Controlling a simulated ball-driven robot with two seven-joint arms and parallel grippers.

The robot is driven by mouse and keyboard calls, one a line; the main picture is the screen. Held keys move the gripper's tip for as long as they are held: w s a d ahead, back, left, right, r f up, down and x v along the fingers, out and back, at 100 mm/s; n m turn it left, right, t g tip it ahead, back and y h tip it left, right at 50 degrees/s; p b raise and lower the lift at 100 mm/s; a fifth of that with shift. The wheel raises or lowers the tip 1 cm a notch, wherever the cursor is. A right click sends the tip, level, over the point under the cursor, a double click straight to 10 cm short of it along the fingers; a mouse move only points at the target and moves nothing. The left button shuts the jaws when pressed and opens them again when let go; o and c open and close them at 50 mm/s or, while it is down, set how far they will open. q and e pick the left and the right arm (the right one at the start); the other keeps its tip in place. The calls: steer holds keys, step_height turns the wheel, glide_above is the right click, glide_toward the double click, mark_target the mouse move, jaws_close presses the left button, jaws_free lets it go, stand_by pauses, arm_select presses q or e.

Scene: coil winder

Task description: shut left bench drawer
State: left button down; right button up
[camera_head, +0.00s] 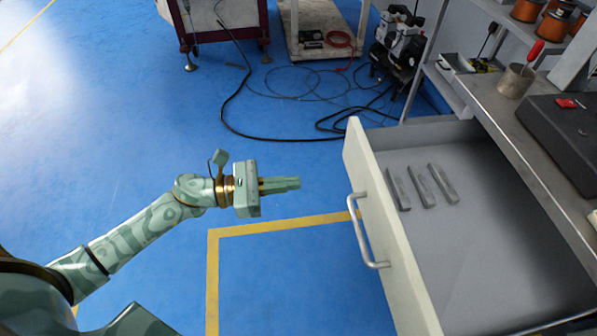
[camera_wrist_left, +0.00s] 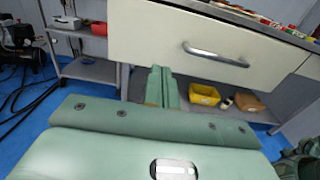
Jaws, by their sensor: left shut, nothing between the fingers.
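The left bench drawer (camera_head: 380,225) is pulled out from under the bench, its pale front facing left in the head view. Its metal bar handle (camera_head: 365,232) is on that front. Several grey metal bars (camera_head: 421,186) lie inside. My left gripper (camera_head: 298,183) is shut and empty, pointing at the drawer front with a gap between. In the left wrist view, the drawer front (camera_wrist_left: 150,37) stands ahead and the handle (camera_wrist_left: 215,54) is up and right of the shut fingers (camera_wrist_left: 161,87). My right gripper is not in view.
The bench top (camera_head: 500,105) carries a dark box (camera_head: 562,135) and a cup with a red-handled tool (camera_head: 515,80). Cables (camera_head: 270,110) lie on the floor near a compressor (camera_head: 397,45). A yellow bin (camera_wrist_left: 204,95) sits on the shelf below the drawer. Blue floor left of the drawer is clear.

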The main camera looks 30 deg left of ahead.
mark_target(358, 174)
arm_select(q)
steer(key=b+x, duration=0.1)
steer(key=x, duration=1)
steer(key=shift+w+d+f, duration=0.1)
steer(key=shift+w+d, duration=0.15)
steer(key=shift+w, duration=0.05)
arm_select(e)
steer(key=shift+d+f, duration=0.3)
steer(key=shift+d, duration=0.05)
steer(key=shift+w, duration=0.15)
